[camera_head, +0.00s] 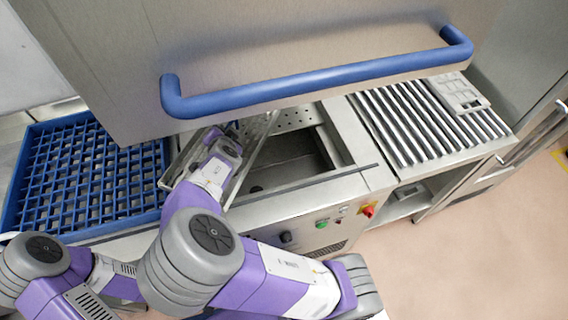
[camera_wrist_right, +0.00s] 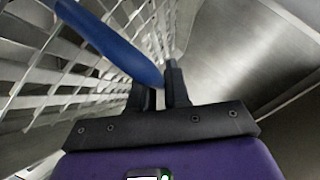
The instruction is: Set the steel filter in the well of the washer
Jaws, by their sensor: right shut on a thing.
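The steel filter (camera_head: 258,142) is a tilted metal lattice piece over the left part of the washer's open well (camera_head: 290,160). My right gripper (camera_head: 232,130) is shut on it, and its arm hides much of the filter. In the right wrist view the lattice (camera_wrist_right: 40,88) stands at the left, and a blue bar (camera_wrist_right: 118,45) runs to the fingertips of the right gripper (camera_wrist_right: 165,88). The washer (camera_head: 350,190) is steel, with its hood raised above the well. My left gripper is out of view; only part of its arm shows at lower left.
The hood's blue handle (camera_head: 320,82) spans above the well. A blue lattice rack (camera_head: 85,180) lies at left. At right, a roller table (camera_head: 425,120) carries a grey slotted piece (camera_head: 458,93). A perforated sheet (camera_head: 295,117) shows at the well's back. A red-yellow switch (camera_head: 368,210) is on the front.

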